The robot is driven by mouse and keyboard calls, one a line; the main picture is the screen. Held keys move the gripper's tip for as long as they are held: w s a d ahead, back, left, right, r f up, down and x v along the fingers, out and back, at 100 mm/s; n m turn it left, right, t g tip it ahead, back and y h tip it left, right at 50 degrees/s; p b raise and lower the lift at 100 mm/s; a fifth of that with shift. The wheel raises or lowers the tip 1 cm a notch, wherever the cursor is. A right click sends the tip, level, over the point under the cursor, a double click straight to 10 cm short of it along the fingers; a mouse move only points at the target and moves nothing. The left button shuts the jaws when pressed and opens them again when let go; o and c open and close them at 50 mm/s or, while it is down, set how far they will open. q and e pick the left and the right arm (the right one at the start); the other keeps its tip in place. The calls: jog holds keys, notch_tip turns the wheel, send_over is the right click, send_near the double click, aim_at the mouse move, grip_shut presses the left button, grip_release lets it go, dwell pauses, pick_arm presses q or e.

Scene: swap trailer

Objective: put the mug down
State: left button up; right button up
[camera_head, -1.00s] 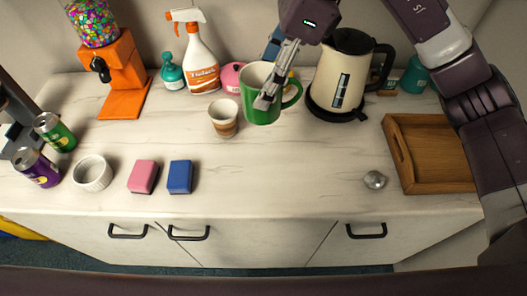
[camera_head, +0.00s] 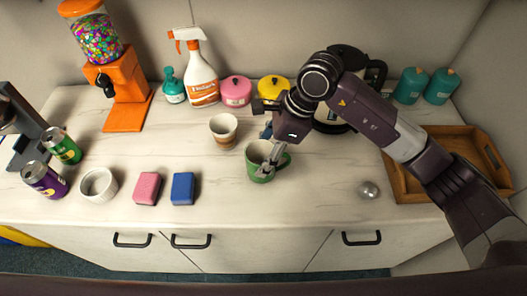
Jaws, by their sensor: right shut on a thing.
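A green mug (camera_head: 258,166) with a pale inside is upright at the middle of the white marbled counter (camera_head: 320,190), in front of the small cup. Its base looks at or very near the counter top; I cannot tell if it touches. My right gripper (camera_head: 268,165) is shut on the mug's right side, by the handle, with the arm reaching in from the right. My left gripper is not in view.
A brown-and-white cup (camera_head: 223,130) stands behind the mug. A blue sponge (camera_head: 183,188) and a pink sponge (camera_head: 147,188) lie to its left. A silver lump (camera_head: 369,190) and a wooden tray (camera_head: 405,188) are to the right. The counter around the mug's front is clear.

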jog(key=shift+f, duration=0.25)
jog(key=shift+f, duration=0.1)
jog(key=o, duration=1.4)
jog(key=shift+o, duration=0.2)
